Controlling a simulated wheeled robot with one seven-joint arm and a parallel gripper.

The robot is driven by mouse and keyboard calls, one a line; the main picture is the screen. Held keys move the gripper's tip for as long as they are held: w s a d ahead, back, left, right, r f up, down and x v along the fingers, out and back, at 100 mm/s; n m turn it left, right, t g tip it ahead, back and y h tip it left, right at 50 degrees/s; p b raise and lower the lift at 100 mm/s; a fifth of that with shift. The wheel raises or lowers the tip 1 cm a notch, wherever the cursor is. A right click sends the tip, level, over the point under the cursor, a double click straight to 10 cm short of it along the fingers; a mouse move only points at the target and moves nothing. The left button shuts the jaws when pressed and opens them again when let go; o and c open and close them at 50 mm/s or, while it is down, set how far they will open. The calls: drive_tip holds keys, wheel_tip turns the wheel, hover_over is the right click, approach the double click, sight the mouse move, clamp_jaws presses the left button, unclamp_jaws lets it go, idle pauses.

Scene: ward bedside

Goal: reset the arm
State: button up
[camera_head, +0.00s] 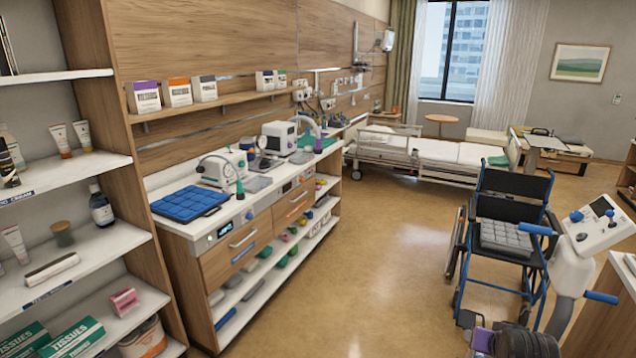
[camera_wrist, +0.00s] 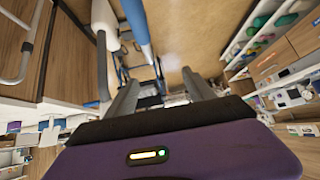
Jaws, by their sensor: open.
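My gripper (camera_head: 500,341) shows at the bottom right of the head view as a purple and black body, low in front of the wheelchair and partly cut off by the frame edge. Its fingers are not clear there. In the wrist view my gripper (camera_wrist: 160,77) has two grey fingers standing well apart. It is open, and nothing is seen held between them. Most of my arm is out of view.
A blue-framed wheelchair (camera_head: 510,205) with a grey cushion (camera_head: 506,237) stands at right. A white unit with a screen and blue handles (camera_head: 590,235) is close beside my gripper. The counter (camera_head: 175,226) and shelves (camera_head: 95,75) line the left. Middle floor (camera_head: 375,260) is clear.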

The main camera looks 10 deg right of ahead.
drive_tip(key=s+a+r+n+t+b, duration=0.3)
drive_tip(key=s+a+t, duration=0.6)
drive_tip(key=s+a, duration=1)
drive_tip(key=s+a+n+g+y+b, duration=0.1)
drive_tip(key=s+a+y+b, duration=0.1)
drive_tip(key=s, duration=1)
drive_tip(key=s+a+n+g+y+b, duration=0.1)
drive_tip(key=s+a, duration=0.4)
drive_tip(key=s, duration=0.8)
drive_tip(key=shift+s+f+n+y+b, duration=0.15)
drive_tip(key=shift+s+n+y+b, duration=0.05)
drive_tip(key=shift+n+y+b, duration=0.4)
drive_tip(key=shift+s+d, duration=0.1)
